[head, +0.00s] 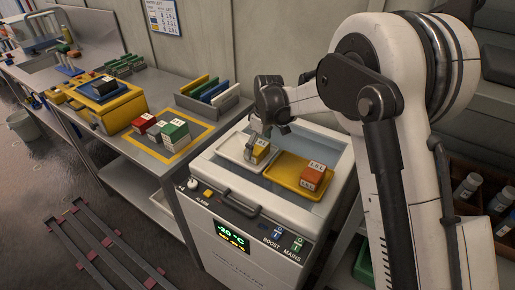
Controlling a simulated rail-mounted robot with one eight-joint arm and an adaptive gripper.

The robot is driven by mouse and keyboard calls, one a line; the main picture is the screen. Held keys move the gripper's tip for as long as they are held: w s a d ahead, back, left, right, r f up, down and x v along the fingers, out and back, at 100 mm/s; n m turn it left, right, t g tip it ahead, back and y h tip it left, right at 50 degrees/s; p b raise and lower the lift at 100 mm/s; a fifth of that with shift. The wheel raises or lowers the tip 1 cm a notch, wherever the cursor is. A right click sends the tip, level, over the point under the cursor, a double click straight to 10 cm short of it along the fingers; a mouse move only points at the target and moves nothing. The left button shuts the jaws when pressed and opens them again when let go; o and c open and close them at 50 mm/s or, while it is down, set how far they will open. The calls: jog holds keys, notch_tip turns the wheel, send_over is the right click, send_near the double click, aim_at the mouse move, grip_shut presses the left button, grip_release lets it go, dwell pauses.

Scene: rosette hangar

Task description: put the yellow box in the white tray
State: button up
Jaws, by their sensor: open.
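The yellow box (261,154), with a pale label side, is at the right part of the white tray (231,154) on top of the freezer chest. It appears to rest in the tray, though its base is hard to see. My gripper (258,139) is open, with its dark fingers pointing down just over and beside the box. The fingers hide part of the box, and I cannot tell whether they touch it.
A yellow tray (283,179) holding an orange-red box (313,174) stands right of the white tray. A handle (238,203) runs along the freezer front. The bench at left holds red boxes (144,124), a green box (174,130) and a rack of panels (222,105).

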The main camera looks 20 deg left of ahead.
aim_at(261, 147)
notch_tip(261, 147, up, 10)
jog(key=d, duration=0.1)
jog(key=shift+s+d, duration=0.2)
jog(key=shift+d, duration=0.05)
jog(key=shift+a+r, duration=0.1)
jog(key=shift+r, duration=0.05)
